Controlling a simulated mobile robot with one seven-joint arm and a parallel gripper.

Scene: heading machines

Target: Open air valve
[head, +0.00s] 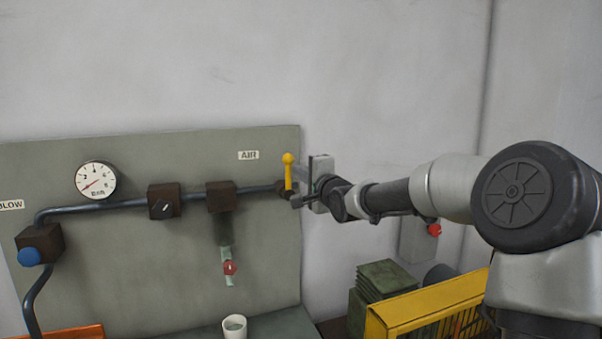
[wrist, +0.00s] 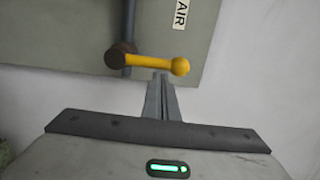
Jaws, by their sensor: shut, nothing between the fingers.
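My gripper (head: 297,201) is beside the lever's lower right in the head view. In the wrist view my gripper (wrist: 162,78) is shut, its fingertips close to the lever near the knob. I cannot tell whether they touch it. Nothing is between the fingers.
The panel (head: 120,265) carries a gauge (head: 96,181), a blue knob (head: 29,257) and a dark box with a switch (head: 164,202). A white cup (head: 235,327) stands below. A yellow guard (head: 425,305) and green crates (head: 385,279) are under my arm.

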